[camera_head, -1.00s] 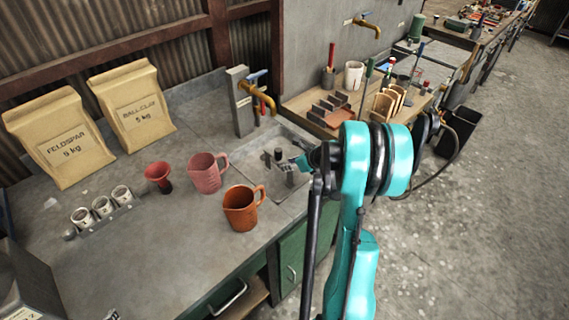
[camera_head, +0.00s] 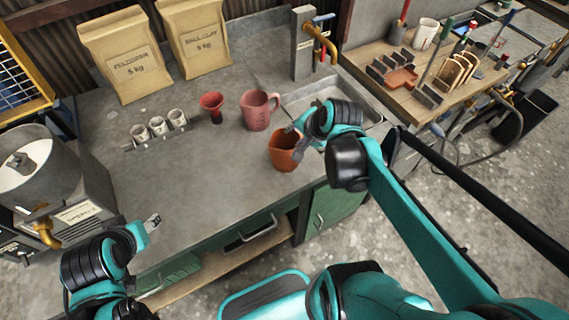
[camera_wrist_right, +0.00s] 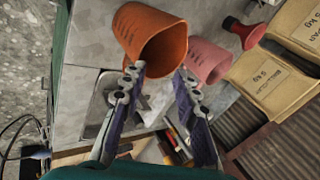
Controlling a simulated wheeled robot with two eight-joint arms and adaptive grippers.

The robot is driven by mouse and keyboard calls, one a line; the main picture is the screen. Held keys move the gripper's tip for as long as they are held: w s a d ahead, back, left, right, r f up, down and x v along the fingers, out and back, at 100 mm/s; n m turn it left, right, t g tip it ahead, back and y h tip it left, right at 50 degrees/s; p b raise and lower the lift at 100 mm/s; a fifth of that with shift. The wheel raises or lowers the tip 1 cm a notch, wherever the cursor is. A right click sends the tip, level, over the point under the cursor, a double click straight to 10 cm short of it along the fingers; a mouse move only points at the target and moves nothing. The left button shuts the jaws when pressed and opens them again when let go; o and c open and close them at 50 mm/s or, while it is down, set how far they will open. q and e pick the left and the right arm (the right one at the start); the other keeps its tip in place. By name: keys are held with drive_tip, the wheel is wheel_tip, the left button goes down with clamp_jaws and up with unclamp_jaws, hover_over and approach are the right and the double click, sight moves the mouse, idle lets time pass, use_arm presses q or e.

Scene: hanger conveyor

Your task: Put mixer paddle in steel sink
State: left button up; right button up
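I cannot clearly pick out a mixer paddle in either view. The steel sink (camera_head: 374,128) is set into the right end of the counter, partly hidden by my right arm. Part of it also shows in the right wrist view (camera_wrist_right: 97,108). My right gripper (camera_head: 292,140) is at the rim of an orange jug (camera_head: 284,158). In the wrist view its two fingers (camera_wrist_right: 158,78) are spread apart, with the jug's mouth just beyond the tips and nothing visibly held. My left gripper (camera_head: 153,222) is over the counter's front edge at lower left; its finger gap is unclear.
A pink jug (camera_head: 258,110), red funnel (camera_head: 211,103) and rack of small cups (camera_head: 160,129) stand behind the orange jug. A brass tap (camera_head: 322,42) stands behind the sink. A grey drum machine (camera_head: 50,185) is at left. The counter's middle is clear.

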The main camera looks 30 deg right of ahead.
drive_tip(key=s+a+n, duration=0.8)
drive_tip(key=n, duration=0.5)
drive_tip(key=shift+r+n, duration=0.2)
drive_tip(key=shift+n, duration=0.2)
